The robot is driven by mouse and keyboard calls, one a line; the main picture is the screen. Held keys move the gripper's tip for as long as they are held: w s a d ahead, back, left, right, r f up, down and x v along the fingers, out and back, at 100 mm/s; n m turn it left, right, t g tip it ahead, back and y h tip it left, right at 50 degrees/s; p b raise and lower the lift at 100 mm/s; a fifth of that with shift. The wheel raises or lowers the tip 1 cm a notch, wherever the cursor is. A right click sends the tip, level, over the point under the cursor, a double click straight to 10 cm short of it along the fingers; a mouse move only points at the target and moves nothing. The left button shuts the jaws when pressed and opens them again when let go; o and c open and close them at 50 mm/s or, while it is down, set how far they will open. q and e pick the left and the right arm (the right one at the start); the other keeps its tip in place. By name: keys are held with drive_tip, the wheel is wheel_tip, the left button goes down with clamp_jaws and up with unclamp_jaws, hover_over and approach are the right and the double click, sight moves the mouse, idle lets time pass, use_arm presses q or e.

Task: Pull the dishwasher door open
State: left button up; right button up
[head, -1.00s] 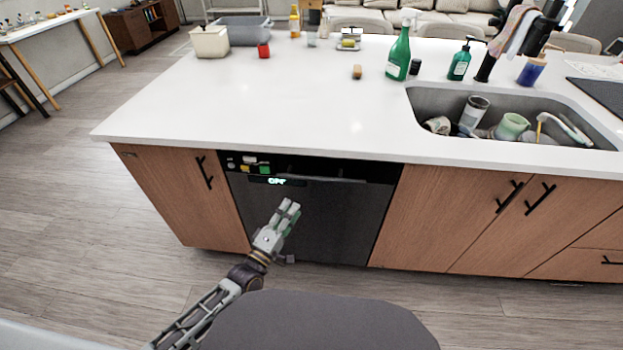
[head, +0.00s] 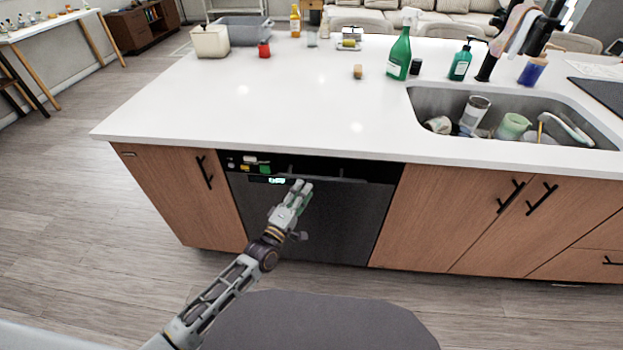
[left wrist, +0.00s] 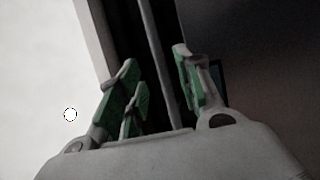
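The dishwasher (head: 345,225) is built into the island front, between wooden cabinets. Its dark grey door is shut, upright and flush with the cabinets. A black control strip with a small lit display (head: 270,180) runs along the top, with a dark recess (head: 330,172) under the counter edge. My left gripper (head: 301,187) is in front of the upper part of the door, fingers pointing up toward the recess. In the left wrist view its green-padded fingers (left wrist: 154,72) are spread apart, with a dark band and a thin edge beyond them. I cannot tell whether they touch the door. My right gripper is out of view.
The white countertop (head: 250,110) overhangs the door. Black cabinet handles (head: 204,172) stick out on the left and right. The sink (head: 440,98) holds several dishes. Wooden floor (head: 90,230) is open at the left.

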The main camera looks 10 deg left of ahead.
sight(312, 177)
use_arm(q)
drive_tip(key=x, duration=0.6)
drive_tip(key=shift+w, duration=0.1)
drive_tip(key=shift+r, duration=0.1)
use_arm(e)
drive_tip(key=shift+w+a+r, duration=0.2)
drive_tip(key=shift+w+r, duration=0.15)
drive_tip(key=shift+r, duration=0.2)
use_arm(q)
drive_tip(key=c, duration=0.6)
clamp_jaws()
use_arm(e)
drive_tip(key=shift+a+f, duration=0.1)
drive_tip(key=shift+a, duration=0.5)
